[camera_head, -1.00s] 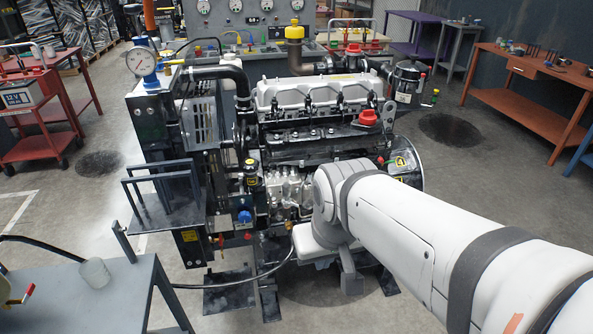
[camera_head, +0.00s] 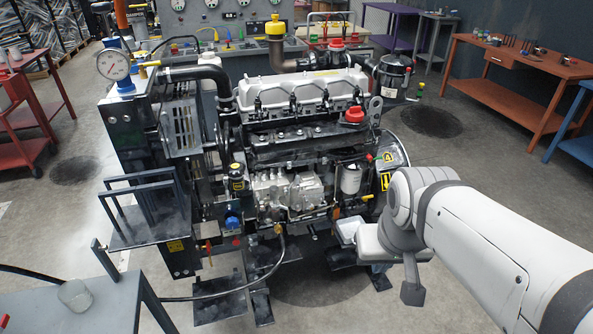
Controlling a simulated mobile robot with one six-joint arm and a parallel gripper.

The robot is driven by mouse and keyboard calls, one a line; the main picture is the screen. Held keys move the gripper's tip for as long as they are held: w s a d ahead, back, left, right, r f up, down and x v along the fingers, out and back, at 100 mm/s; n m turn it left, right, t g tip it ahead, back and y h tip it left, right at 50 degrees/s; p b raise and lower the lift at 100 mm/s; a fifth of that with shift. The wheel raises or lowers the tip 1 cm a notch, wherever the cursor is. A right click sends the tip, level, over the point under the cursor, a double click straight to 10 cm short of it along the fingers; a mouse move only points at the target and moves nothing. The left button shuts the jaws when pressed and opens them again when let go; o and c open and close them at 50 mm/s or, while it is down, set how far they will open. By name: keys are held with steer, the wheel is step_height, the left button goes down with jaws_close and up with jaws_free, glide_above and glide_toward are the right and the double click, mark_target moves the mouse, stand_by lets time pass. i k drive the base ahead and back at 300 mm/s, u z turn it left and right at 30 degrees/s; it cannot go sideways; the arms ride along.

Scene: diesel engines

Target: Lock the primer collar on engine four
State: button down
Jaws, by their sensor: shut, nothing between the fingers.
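I cannot read an engine number. A primer collar cannot be made out for certain. On the near side are a pale metal pump (camera_head: 285,190), a white filter bowl (camera_head: 350,179) and a small yellow handle (camera_head: 367,198). My arm comes in from the right, and my gripper (camera_head: 348,229) is at its end, low in front of the engine's right part. It looks shut and empty; its fingertips are hard to make out.
A dial gauge (camera_head: 114,65) and black frame stand at the engine's left. An orange bench (camera_head: 500,85) is at right. A hose (camera_head: 240,293) runs low in front.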

mark_target(274, 206)
steer(key=u, duration=0.05)
steer(key=i, duration=1)
steer(key=z, duration=0.05)
